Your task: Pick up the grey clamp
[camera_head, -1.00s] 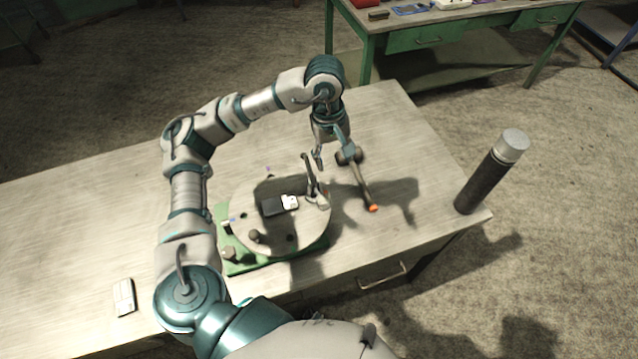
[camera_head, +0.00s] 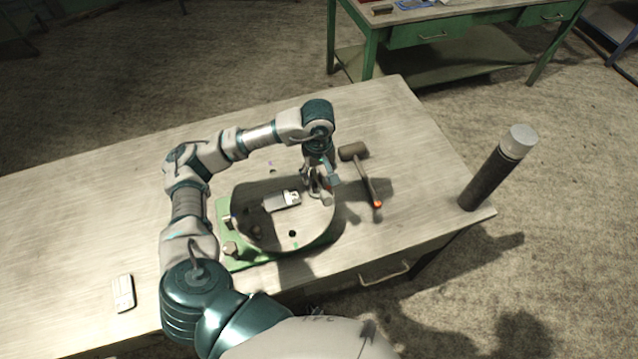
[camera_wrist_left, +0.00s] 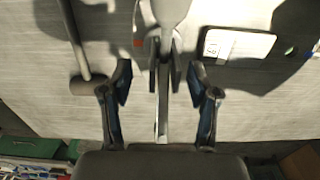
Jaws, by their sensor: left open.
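The grey clamp (camera_head: 326,198) stands on the right side of the round turntable plate (camera_head: 270,238), partly hidden by my left gripper (camera_head: 318,184). In the left wrist view the clamp (camera_wrist_left: 163,105) is a long, slim grey piece with its bar upright in the picture. My left gripper (camera_wrist_left: 160,78) is open, with one finger on each side of the clamp. A gap shows between each finger and the clamp. My right gripper is not in view.
A flat case (camera_head: 282,201) lies on the plate, which sits on a green base (camera_head: 252,257). A mallet (camera_head: 354,152) lies just right of the gripper. A dark cylinder (camera_head: 487,180) stands at the table's right corner.

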